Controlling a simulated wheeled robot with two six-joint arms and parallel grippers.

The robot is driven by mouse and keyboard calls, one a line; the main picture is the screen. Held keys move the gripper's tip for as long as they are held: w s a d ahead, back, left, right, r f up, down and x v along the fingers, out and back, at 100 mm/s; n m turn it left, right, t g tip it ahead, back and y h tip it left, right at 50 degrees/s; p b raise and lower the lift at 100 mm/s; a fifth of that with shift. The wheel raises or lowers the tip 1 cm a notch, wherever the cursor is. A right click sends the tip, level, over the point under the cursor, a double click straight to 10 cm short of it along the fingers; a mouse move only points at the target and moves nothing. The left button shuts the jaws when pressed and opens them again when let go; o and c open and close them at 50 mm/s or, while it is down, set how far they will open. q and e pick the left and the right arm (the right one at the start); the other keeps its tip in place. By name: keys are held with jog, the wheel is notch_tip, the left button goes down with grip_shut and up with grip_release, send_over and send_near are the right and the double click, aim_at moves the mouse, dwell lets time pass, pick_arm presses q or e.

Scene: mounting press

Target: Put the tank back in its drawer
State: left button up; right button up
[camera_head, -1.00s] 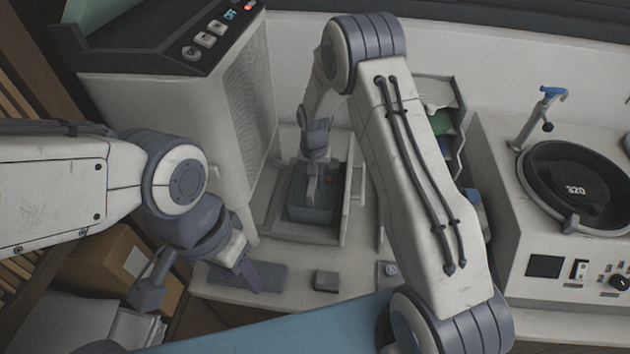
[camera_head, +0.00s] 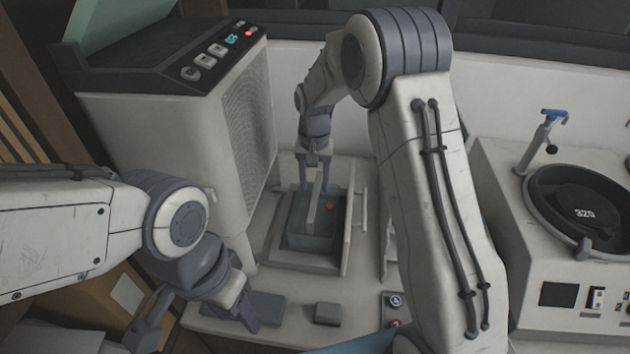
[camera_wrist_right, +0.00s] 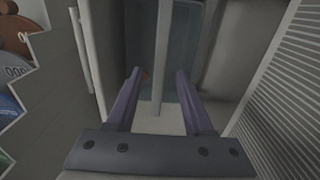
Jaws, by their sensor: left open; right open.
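The tank (camera_head: 304,236) is a dark blue-grey box with an upright grey handle bar (camera_head: 314,202) and a small red spot on top. It sits inside the pulled-out, light grey drawer (camera_head: 348,238) beside the tall machine. My right gripper (camera_head: 315,186) is open over the tank, with its fingers either side of the bar. In the right wrist view the pale bar (camera_wrist_right: 161,60) passes between the open purple fingers (camera_wrist_right: 158,76), with gaps on both sides. My left gripper (camera_head: 203,322) is open and empty at the lower left, away from the tank.
The tall machine (camera_head: 165,150) stands left of the drawer. A flat dark pad (camera_head: 268,306), a small grey block (camera_head: 327,314) and a button box (camera_head: 394,305) lie in front. A press (camera_head: 560,240) with a round black lid stands at the right.

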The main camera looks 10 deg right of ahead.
notch_tip(320, 180, up, 2)
jog(key=shift+r, duration=0.1)
jog(key=shift+s+a+r, duration=0.15)
jog(key=shift+a, duration=0.05)
jog(key=s+a+r+n, duration=0.3)
jog(key=s+a, duration=0.2)
jog(key=s, duration=0.2)
jog(key=s+a+r+n, duration=0.3)
jog(key=s+a, duration=0.2)
jog(key=s, duration=0.3)
jog(key=s+n+y, duration=0.1)
jog(key=s+n, duration=0.4)
jog(key=s, duration=1.2)
jog(key=shift+d+f+n, duration=0.15)
jog(key=shift+n, duration=0.25)
jog(key=shift+s+f, duration=0.1)
